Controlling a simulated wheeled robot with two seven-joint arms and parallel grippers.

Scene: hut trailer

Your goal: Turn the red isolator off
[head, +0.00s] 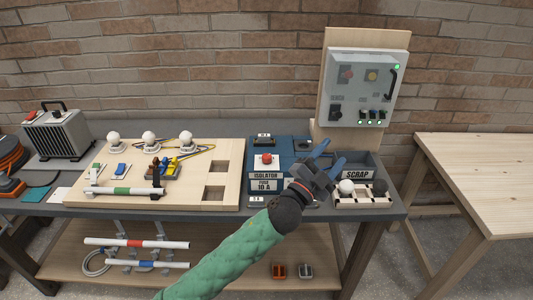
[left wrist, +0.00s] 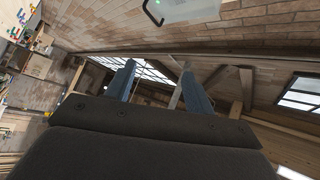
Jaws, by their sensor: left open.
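A grey control panel (head: 362,88) is mounted on a wooden board at the back right. A separate red round piece (head: 267,158) sits in the blue tray above a label reading ISOLATOR. My left gripper (head: 330,156) is open and empty, over the right part of the bench, below the panel and apart from it. Its two blue fingers also show in the left wrist view (left wrist: 157,78), with the panel's corner (left wrist: 190,8) at the top edge. My right gripper is not in view.
The right table (head: 480,170) is bare.

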